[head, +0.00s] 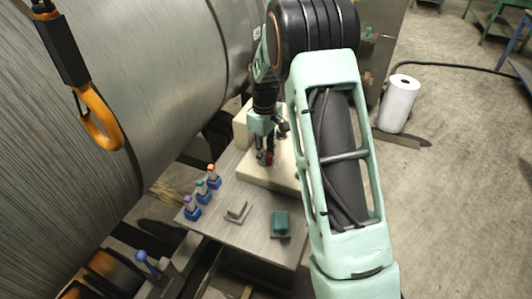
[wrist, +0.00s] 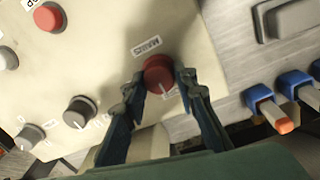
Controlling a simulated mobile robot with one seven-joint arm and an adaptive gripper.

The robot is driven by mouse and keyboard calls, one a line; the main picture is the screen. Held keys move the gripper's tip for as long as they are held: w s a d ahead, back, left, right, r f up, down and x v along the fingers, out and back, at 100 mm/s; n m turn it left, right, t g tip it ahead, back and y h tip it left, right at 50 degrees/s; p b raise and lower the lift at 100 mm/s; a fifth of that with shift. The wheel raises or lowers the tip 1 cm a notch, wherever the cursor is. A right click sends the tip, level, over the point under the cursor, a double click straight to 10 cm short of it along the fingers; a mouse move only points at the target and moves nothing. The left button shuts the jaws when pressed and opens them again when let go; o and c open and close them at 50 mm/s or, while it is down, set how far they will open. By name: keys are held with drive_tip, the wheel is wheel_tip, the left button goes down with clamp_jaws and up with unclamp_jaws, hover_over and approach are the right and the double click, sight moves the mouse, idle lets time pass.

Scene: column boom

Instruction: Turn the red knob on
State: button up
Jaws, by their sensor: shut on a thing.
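The red knob (wrist: 158,75) sits on a cream control panel (wrist: 95,50), with a label reading MAINS beside it. It has a pale pointer line on its face. My gripper (wrist: 158,84) has one finger on each side of the knob and is shut on it in the wrist view.
The panel also bears a red button (wrist: 49,17), a black knob (wrist: 78,112) and a grey knob (wrist: 29,137). Blue-based toggles with purple, teal and orange tips (head: 209,172) stand left of the box. A large metal cylinder (head: 130,80) fills the left. An orange hook (head: 100,120) hangs there.

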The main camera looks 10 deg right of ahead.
drive_tip(key=shift+m, duration=0.3)
drive_tip(key=m+b, duration=0.1)
drive_tip(key=m, duration=0.2)
drive_tip(key=shift+w+m, duration=0.1)
drive_tip(key=shift+m, duration=0.3)
drive_tip(key=m, duration=0.4)
drive_tip(key=shift+d+m+b, duration=0.1)
drive_tip(key=shift+m+b, duration=0.2)
drive_tip(key=shift+b, duration=0.1)
drive_tip(key=m, duration=0.8)
drive_tip(key=shift+d+r+m, duration=0.1)
drive_tip(key=shift+m, duration=0.2)
drive_tip(key=o, duration=1.2)
drive_tip(key=shift+c, duration=0.2)
